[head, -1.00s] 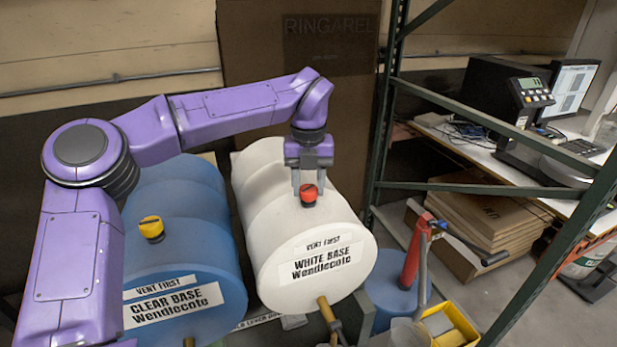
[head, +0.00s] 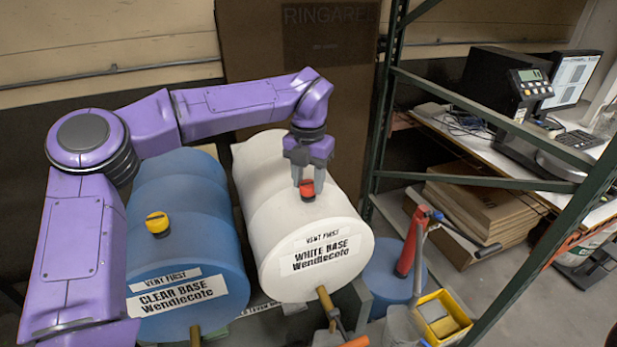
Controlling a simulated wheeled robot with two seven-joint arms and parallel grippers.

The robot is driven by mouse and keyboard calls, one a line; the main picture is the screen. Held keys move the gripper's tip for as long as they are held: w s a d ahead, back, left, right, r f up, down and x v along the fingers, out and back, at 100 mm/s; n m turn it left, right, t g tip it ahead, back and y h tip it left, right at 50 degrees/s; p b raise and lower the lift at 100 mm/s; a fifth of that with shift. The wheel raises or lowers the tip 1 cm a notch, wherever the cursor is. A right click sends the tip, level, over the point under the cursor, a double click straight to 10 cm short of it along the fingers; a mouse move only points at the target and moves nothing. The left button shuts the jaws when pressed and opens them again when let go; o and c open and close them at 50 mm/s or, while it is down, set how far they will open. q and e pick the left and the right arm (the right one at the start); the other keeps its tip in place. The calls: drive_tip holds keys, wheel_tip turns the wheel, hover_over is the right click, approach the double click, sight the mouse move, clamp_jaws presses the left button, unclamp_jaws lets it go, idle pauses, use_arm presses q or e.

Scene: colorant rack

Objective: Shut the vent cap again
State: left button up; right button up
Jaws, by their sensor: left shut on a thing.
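A red vent cap (head: 307,192) sits on top of the white drum (head: 275,222), which is labelled WHITE BASE and lies on its side. My left gripper (head: 310,180) points down over this cap, its fingers shut on the cap's upper part. The fingers hide some of the cap, and I cannot tell how far it is turned. A yellow vent cap (head: 157,224) sits on the blue drum (head: 190,255), labelled CLEAR BASE, to the left. My right gripper is not in view.
A green metal rack post (head: 383,110) and its braces stand right of the white drum. A desk with a scale (head: 530,85) is behind.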

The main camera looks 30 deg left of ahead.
sight(308, 184)
use_arm(q)
drive_tip(key=shift+r, duration=0.1)
drive_tip(key=o, duration=1.1)
drive_tip(key=shift+c, duration=0.2)
wheel_tip(308, 184, up, 10)
drive_tip(key=b, duration=0.1)
drive_tip(key=shift+r, duration=0.25)
